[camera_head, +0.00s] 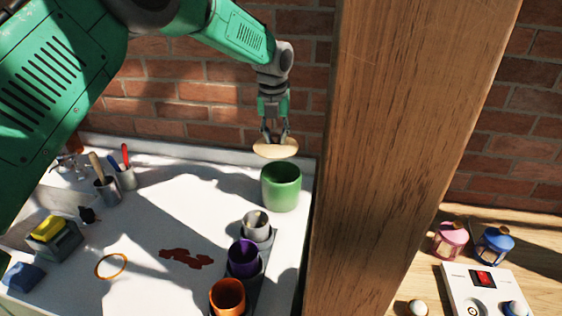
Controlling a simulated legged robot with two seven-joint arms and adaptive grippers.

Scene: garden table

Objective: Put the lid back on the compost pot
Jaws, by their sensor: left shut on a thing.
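The compost pot (281,190) is a green round pot at the right back of the white table, with its mouth open. The lid (276,149) is a pale wooden disc. My left gripper (273,137) is shut on the lid from above and holds it just over the pot's back rim, with a small gap seen between lid and pot. The lid looks nearly level. How the fingers hold its top is too small to tell. My right gripper is not in view.
Grey, purple and orange cups (243,258) stand in a row in front of the pot. A thick wooden post (400,150) rises just to its right. Tool holders (107,190), an orange ring (111,266) and a yellow sponge (48,228) are at the left. A brick wall is behind.

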